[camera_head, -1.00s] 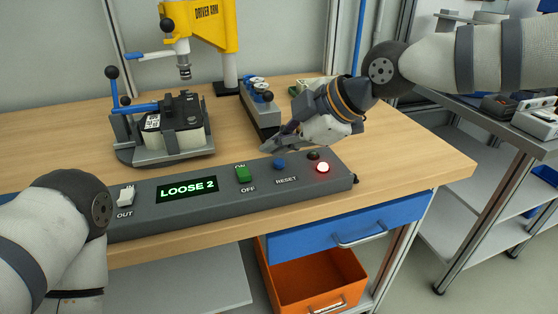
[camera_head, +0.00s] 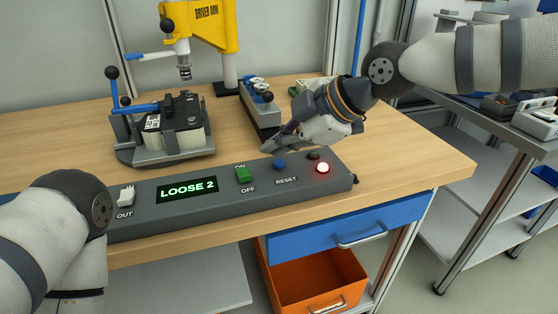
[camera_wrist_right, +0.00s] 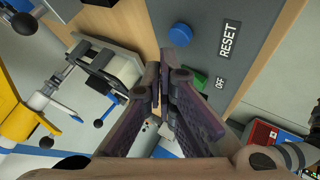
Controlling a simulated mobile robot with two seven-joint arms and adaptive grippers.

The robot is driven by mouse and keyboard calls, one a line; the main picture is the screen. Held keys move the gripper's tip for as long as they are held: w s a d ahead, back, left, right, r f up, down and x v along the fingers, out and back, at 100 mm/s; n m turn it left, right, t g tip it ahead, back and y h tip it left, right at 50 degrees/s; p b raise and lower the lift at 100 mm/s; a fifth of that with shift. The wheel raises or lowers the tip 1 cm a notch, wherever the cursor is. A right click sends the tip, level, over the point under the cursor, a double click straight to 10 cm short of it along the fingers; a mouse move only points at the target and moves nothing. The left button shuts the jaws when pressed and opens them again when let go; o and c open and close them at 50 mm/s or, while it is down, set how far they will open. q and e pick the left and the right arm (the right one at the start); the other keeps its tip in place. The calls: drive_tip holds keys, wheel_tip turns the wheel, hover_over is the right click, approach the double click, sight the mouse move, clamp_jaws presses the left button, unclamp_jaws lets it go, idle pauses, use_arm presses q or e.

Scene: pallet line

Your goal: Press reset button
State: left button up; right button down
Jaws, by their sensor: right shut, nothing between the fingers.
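The blue reset button (camera_head: 279,164) sits on the grey control panel (camera_head: 225,203) above its RESET label. It also shows in the right wrist view (camera_wrist_right: 180,35), beside the RESET label. My right gripper (camera_head: 266,150) is shut and empty, its tips just behind and left of the blue button in the head view. In the right wrist view the closed fingertips (camera_wrist_right: 160,75) appear apart from the button; whether they touch anything is unclear. My left arm (camera_head: 70,225) enters at lower left, and its gripper is out of view.
A fixture with a black-topped block (camera_head: 173,132) stands behind. An orange bin (camera_head: 318,283) is below.

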sight(278, 164)
idle(0.3)
drive_tip(key=shift+f, duration=0.4)
drive_tip(key=shift+f, duration=0.55)
idle(0.7)
use_arm(q)
drive_tip(key=shift+w+r, duration=0.15)
use_arm(e)
drive_tip(key=shift+r, duration=0.95)
drive_tip(key=shift+r+p, duration=0.55)
drive_tip(key=shift+r, duration=2)
use_arm(q)
drive_tip(key=shift+w+r+t, duration=0.3)
drive_tip(key=shift+w+r, duration=0.2)
